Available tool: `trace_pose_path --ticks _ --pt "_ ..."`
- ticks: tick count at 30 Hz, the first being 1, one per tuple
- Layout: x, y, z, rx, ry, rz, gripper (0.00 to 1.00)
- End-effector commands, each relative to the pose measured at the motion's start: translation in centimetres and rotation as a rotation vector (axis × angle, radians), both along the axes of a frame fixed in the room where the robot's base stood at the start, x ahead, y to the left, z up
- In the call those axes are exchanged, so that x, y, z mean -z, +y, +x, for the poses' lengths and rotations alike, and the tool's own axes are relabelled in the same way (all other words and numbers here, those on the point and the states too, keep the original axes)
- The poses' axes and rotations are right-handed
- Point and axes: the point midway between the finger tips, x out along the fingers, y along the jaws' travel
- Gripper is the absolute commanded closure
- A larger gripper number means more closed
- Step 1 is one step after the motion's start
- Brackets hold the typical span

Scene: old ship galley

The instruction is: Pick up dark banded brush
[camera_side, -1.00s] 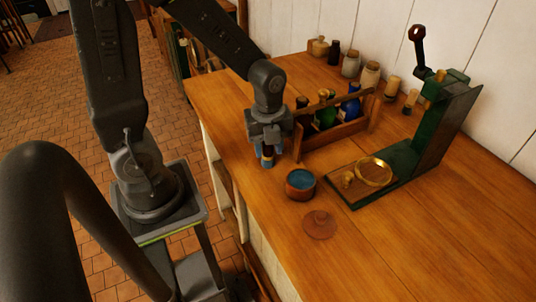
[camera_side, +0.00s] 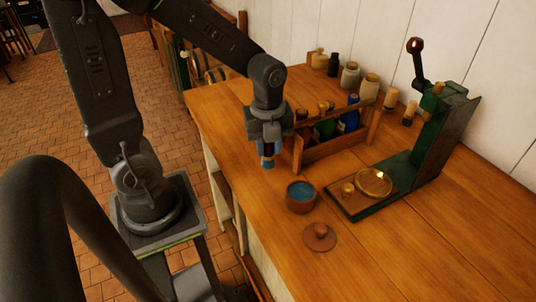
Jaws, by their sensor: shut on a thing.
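My gripper (camera_side: 267,163) is above the wooden counter, left of the bottle caddy and behind the small bowl. Its jaws are shut on a small dark piece with a lighter band, which I take to be the dark banded brush (camera_side: 267,150). Most of the brush is hidden by the jaws, and its bristles cannot be made out. Blue shows at the lower end of the jaws. The height above the counter is hard to judge.
A brown bowl (camera_side: 301,204) with a blue inside and its lid (camera_side: 320,237) lie in front. A wooden caddy (camera_side: 330,145) holds several bottles. A green press (camera_side: 440,130) stands right. Jars (camera_side: 350,76) line the wall. The counter's front right is clear.

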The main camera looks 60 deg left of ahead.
Motion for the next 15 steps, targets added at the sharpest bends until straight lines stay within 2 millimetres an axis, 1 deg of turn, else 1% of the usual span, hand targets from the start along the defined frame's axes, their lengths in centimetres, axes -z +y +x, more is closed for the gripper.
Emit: trace_pose_path --ticks 1,9,15 --pt "-0.9 0.5 -0.1 -0.005 -0.007 0.001 1.00" --pt "-4.2 5.8 -2.9 -0.011 -0.006 0.003 1.00" --pt "-6.1 8.7 -4.5 -0.007 -0.003 0.001 1.00"
